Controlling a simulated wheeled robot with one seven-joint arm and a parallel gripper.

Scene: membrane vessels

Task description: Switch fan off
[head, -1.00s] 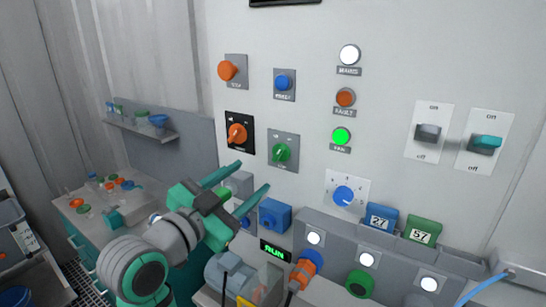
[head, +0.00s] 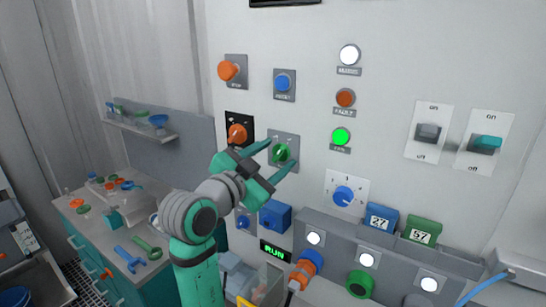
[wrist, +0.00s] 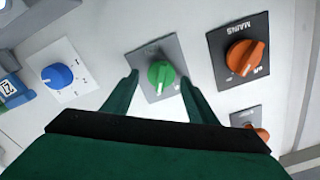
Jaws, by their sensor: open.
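The green rotary knob (head: 281,153) sits on a grey plate on the wall panel, right of and below the orange mains knob (head: 237,133). My gripper (head: 282,158) is open, with its two fingers pointing at the panel on either side of the green knob. In the wrist view the green knob (wrist: 161,75) shows between the fingertips (wrist: 158,82), with a gap on each side. I cannot tell how far the tips are from the plate. The label under the green knob is too small to read. A green lamp (head: 341,137) is lit to the right.
An orange stop button (head: 229,71) and a blue button (head: 283,83) are above. A blue dial (head: 343,195) is to the lower right. A grey ledge (head: 390,245) with blue and green tags juts out below. The display (head: 275,250) reads RUN.

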